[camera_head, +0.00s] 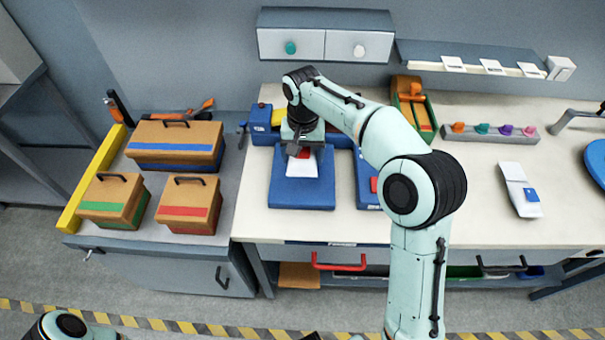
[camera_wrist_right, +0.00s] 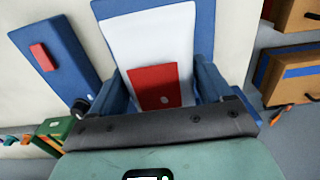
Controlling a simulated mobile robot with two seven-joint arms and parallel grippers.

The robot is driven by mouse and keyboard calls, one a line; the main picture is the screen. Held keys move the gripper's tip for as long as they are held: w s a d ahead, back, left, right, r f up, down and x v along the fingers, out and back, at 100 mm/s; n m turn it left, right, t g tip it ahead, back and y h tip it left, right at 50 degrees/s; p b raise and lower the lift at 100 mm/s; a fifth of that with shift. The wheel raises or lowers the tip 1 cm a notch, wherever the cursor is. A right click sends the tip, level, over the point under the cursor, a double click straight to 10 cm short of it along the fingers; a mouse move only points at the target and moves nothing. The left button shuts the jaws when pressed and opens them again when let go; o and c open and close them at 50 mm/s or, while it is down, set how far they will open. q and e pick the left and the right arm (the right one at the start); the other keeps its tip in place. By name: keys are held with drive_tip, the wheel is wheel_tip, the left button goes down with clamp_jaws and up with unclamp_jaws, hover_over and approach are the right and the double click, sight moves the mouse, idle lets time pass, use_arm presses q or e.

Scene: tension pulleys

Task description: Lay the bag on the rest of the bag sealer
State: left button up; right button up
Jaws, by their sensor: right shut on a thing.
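The bag (camera_head: 301,168) is white with a red patch; it also shows in the right wrist view (camera_wrist_right: 150,40). It lies over the flat blue rest (camera_head: 300,194) of the bag sealer (camera_head: 262,118), and the rest's blue edge shows beside it in the wrist view (camera_wrist_right: 205,30). My right gripper (camera_head: 302,150) is shut on the bag's rear end, close above the rest. In the wrist view its fingers (camera_wrist_right: 163,85) stand on either side of the red patch. I cannot tell whether the whole bag touches the rest. My left gripper is not in view.
A blue panel with a red button (camera_head: 374,185) stands right of the rest. A green and orange box (camera_head: 413,106) is behind my right arm. A white packet (camera_head: 520,190) lies at right. Toolboxes (camera_head: 190,204) fill the left bench.

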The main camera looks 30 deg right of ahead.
drive_tip(key=shift+f+b, duration=0.4)
drive_tip(key=shift+f, duration=3.15)
drive_tip(key=shift+f, duration=0.1)
drive_tip(key=o, duration=1.1)
wheel_tip(320, 180, up, 12)
drive_tip(key=shift+r+p, duration=0.15)
drive_tip(key=shift+p, duration=0.95)
